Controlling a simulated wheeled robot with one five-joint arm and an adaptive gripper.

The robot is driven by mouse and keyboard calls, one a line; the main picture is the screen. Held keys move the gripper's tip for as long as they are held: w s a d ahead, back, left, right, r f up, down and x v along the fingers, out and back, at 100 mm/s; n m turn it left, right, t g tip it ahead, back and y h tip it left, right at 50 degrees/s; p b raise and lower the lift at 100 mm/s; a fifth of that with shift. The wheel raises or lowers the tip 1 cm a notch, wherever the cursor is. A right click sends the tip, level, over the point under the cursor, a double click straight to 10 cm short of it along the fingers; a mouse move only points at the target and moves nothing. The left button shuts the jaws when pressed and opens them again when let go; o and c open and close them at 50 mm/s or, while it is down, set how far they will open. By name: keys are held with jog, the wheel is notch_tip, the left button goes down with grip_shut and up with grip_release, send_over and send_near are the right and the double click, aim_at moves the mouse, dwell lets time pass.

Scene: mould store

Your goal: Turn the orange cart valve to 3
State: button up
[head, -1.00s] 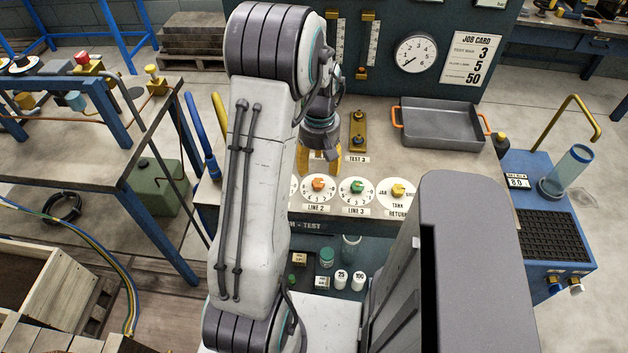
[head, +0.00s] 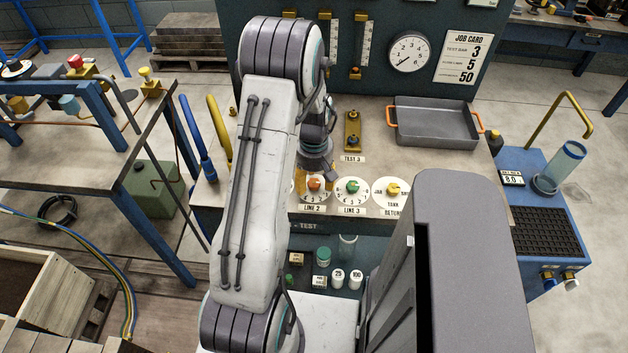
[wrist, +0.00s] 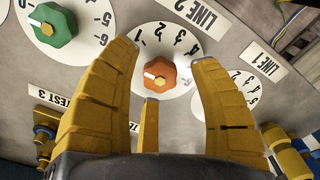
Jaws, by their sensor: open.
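The orange valve knob (wrist: 160,76) sits on a white numbered dial (wrist: 178,45) labelled LINE 2 in the wrist view. Its white pointer mark faces left in that view; the number there is hidden by a finger. In the head view the orange knob (head: 315,184) shows just in front of my gripper. My gripper (wrist: 160,85) is open, its yellow fingers spread on both sides of the knob, with a shorter finger below it. I cannot tell whether any finger touches the knob.
A green knob (wrist: 52,26) on the LINE 3 dial is close by. A yellow TANK RETURN knob (head: 393,188) lies further right. A brass fitting (head: 353,132) stands behind the dials. A grey tray (head: 437,122) sits at the back right. The job card (head: 467,58) reads 3, 5, 50.

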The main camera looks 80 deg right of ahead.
jog(key=shift+f, duration=0.2)
grip_shut()
dwell(0.6)
